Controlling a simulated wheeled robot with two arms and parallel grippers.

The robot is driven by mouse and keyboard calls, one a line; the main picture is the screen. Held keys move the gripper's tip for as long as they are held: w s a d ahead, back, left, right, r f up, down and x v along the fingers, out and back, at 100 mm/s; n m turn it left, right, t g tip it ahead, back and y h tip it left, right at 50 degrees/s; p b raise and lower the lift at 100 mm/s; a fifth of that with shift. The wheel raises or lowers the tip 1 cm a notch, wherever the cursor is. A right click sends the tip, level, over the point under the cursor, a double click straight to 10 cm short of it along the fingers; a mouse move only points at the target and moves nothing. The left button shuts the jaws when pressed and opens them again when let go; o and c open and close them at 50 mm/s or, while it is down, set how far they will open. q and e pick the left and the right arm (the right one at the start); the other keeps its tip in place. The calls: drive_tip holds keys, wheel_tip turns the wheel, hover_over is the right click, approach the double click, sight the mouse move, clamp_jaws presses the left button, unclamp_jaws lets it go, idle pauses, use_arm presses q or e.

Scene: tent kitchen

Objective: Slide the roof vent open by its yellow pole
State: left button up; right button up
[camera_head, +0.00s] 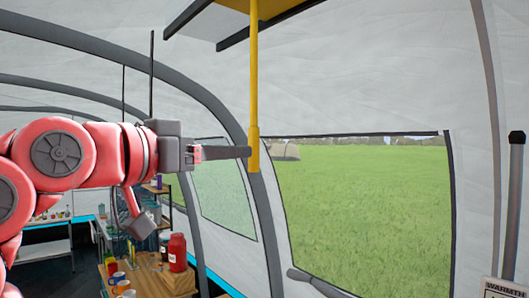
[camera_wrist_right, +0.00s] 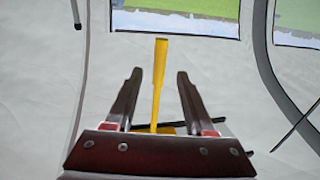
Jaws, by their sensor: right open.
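The yellow pole (camera_head: 254,80) hangs straight down from the roof vent, with a thicker grip at its lower end. The yellow vent panel (camera_head: 233,5) shows at the top edge of the head view between dark rails, partly cut off. My right gripper (camera_head: 248,152) is level with the pole's lower grip, its fingers reaching close to it. In the right wrist view my right gripper (camera_wrist_right: 159,76) is open. The pole (camera_wrist_right: 157,90) appears between its two fingers, with visible gaps on both sides. I cannot tell whether the pole is fully within the jaws. My left gripper is not in view.
A wooden table (camera_head: 160,280) with mugs and a red jar (camera_head: 177,252) stands below my arm. Grey curved tent poles (camera_head: 215,105) run along the wall behind. A large window (camera_head: 365,200) opens onto grass.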

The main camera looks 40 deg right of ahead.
sight(258, 148)
drive_tip(key=p+x, duration=0.4)
drive_tip(key=x, duration=0.5)
drive_tip(key=shift+d+r+p, duration=0.15)
drive_tip(key=shift+d+p, duration=0.2)
drive_tip(key=shift+w+d, duration=0.1)
drive_tip(key=shift+d, duration=0.2)
drive_tip(key=shift+a, duration=0.1)
drive_tip(key=shift+c, duration=0.5)
clamp_jaws()
